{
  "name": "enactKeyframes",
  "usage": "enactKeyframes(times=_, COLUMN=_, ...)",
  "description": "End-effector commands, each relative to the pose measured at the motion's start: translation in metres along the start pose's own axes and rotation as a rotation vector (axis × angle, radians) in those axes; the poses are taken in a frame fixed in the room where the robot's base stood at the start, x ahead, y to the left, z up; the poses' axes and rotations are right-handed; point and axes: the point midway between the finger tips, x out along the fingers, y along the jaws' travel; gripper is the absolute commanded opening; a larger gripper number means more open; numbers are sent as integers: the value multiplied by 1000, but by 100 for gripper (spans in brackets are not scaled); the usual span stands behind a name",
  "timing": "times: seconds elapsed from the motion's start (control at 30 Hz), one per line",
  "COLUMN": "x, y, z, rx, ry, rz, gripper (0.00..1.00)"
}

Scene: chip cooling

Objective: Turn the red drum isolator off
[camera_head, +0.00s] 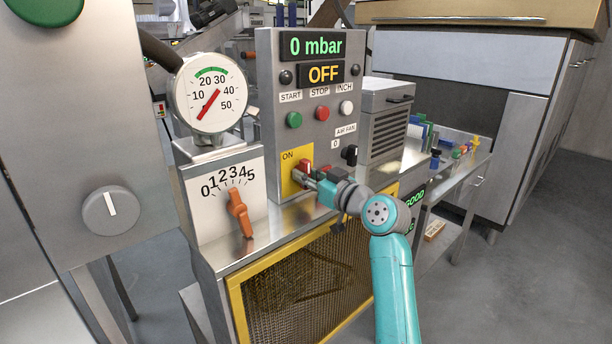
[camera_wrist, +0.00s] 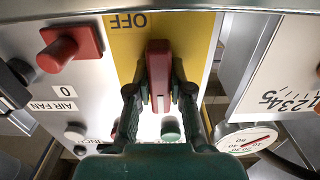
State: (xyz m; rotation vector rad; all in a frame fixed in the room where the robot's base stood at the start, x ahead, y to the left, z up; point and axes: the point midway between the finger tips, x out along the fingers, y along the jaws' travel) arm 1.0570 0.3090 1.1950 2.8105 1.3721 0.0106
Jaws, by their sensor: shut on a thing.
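The red drum isolator handle (camera_wrist: 158,62) stands on a yellow plate (camera_wrist: 196,35) in the wrist view, where the picture is upside down. OFF is printed on the plate beside the handle's far end. In the head view the yellow plate (camera_head: 290,180) shows ON at its top, and the red handle (camera_head: 307,168) is partly hidden by my gripper. My gripper (camera_wrist: 160,95) is shut on the handle, one dark finger on each side. It also shows in the head view (camera_head: 313,177). The handle lies lengthwise between the fingers, upright in the wrist view.
A second red block-shaped control (camera_wrist: 70,48) is close beside the plate. Above are START, STOP and INCH buttons (camera_head: 322,113) and a display reading OFF (camera_head: 324,74). A gauge (camera_head: 209,92) and an orange lever (camera_head: 239,215) stand to the left. A black AIR FAN knob (camera_head: 349,153) is to the right.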

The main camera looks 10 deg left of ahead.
Motion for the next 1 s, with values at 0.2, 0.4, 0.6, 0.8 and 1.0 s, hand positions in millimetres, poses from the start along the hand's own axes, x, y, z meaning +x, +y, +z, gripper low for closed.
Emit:
enactKeyframes(times=0.2, x=0, y=0, z=1, rx=0, ry=-1, rz=1, gripper=46)
enactKeyframes(times=0.4, x=0, y=0, z=0, rx=0, ry=-1, rz=0, gripper=46)
enactKeyframes(times=0.6, x=-8, y=1, z=1, rx=1, ry=0, rz=1, gripper=46)
enactKeyframes(times=0.8, x=-42, y=1, z=1, rx=-1, ry=0, rz=2, gripper=46)
enactKeyframes(times=1.0, x=-82, y=1, z=1, rx=0, ry=-1, rz=4, gripper=46)
